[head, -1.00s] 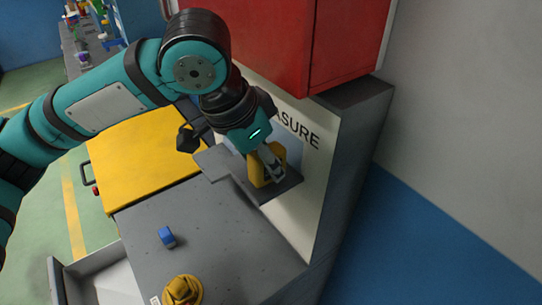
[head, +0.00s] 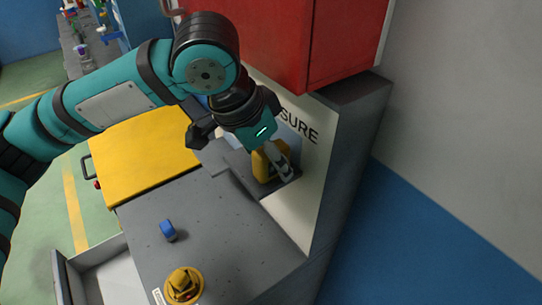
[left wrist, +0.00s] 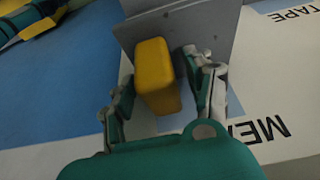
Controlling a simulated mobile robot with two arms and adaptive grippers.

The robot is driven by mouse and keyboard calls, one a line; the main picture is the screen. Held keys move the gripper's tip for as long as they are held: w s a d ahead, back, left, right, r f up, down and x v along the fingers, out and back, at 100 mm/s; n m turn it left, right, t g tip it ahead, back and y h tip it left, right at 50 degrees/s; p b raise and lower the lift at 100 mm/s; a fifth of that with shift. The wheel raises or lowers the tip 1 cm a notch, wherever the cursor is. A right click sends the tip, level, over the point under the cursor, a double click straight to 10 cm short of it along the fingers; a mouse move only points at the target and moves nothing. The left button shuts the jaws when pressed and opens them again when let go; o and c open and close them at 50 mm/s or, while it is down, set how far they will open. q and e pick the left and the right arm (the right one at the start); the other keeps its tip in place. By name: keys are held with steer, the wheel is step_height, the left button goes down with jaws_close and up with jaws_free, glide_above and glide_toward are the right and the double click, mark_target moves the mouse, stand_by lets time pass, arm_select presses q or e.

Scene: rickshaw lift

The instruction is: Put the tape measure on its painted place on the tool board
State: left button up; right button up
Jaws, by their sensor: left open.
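The yellow tape measure (head: 264,167) stands on a small grey shelf (head: 286,188) that juts from the white board (head: 318,160), under dark lettering ending in "SURE". My left gripper (head: 275,165) is over the shelf with its fingers on either side of the tape measure. In the left wrist view the tape measure (left wrist: 156,72) sits between the two spread fingers of the left gripper (left wrist: 162,82), with a gap on the right. Contact on the left cannot be told. The painted place behind it is mostly hidden in the head view. My right gripper is not in view.
A red cabinet (head: 270,45) hangs just above the board. Below is a grey worktop (head: 225,225) with a blue item (head: 168,230) and a yellow round fitting (head: 184,285). A yellow panel (head: 145,155) lies to the left. The middle of the worktop is clear.

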arm_select(q)
steer(key=b+v, duration=0.1)
steer(key=v, duration=1.1)
